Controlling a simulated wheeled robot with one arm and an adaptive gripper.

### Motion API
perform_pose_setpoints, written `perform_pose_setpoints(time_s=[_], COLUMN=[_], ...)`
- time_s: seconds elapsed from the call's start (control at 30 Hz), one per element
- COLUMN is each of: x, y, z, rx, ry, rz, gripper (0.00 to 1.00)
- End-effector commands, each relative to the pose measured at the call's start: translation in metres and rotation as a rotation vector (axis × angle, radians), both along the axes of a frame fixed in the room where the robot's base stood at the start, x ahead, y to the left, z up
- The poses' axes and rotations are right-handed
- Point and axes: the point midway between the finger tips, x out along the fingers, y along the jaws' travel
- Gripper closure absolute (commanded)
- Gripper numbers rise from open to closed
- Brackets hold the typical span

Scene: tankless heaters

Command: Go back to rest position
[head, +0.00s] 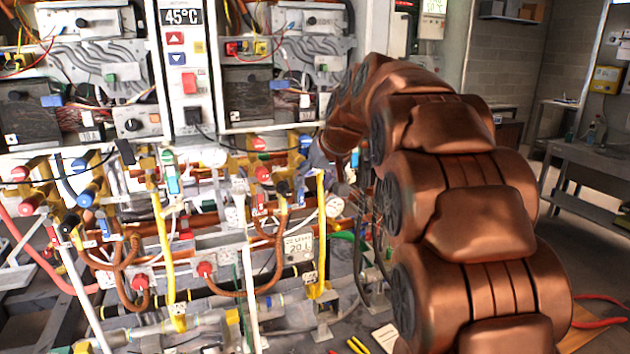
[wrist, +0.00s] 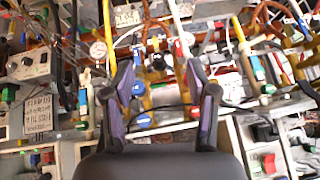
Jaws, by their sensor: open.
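My gripper (wrist: 160,95) shows in the wrist view with its two dark, purple-lined fingers spread apart. Nothing is held between the fingertips. Beyond the fingers lie pipes, valves and blue fittings of the heater rig; I cannot tell the exact gap to them. In the head view my copper-coloured arm fills the right middle and bends over toward the rig. Its far end is by the pipes, and the gripper's fingers are mostly hidden there behind the arm.
The heater rig has a 45°C display panel (head: 182,17), yellow pipes (head: 163,245) and red and blue valve knobs close to my arm. A grey workbench (head: 595,160) stands at the right. Pliers with red handles (head: 600,322) lie at the lower right. Floor shows between rig and bench.

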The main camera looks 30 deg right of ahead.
Motion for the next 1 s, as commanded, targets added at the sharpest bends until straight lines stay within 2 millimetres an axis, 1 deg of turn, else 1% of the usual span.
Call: perform_pose_setpoints(time_s=[0.23, 0.3, 0.37, 0.47, 0.57, 0.6, 0.67, 0.7, 0.77, 0.8, 0.87, 0.9, 0.97, 1.0], x=[0.0, -0.003, -0.01, -0.03, -0.062, -0.077, -0.099, -0.115, -0.138, -0.155, -0.179, -0.196, -0.222, -0.24], y=[-0.001, 0.002, 0.007, 0.024, 0.045, 0.054, 0.067, 0.074, 0.085, 0.092, 0.101, 0.107, 0.114, 0.119], z=[0.0, -0.001, -0.005, -0.015, -0.034, -0.042, -0.054, -0.063, -0.074, -0.083, -0.093, -0.102, -0.113, -0.12], rx=[0.0, 0.002, 0.004, 0.009, 0.018, 0.02, 0.022, 0.021, 0.019, 0.017, 0.011, 0.007, -0.002, -0.008], ry=[0.0, 0.007, 0.024, 0.071, 0.145, 0.179, 0.226, 0.26, 0.305, 0.34, 0.384, 0.416, 0.463, 0.494], rz=[-0.001, 0.0, 0.002, 0.011, 0.022, 0.027, 0.035, 0.04, 0.05, 0.055, 0.064, 0.072, 0.081, 0.09], gripper=[0.42, 0.42, 0.42, 0.42, 0.42, 0.42, 0.42, 0.42, 0.42, 0.42, 0.42, 0.42, 0.42, 0.42])
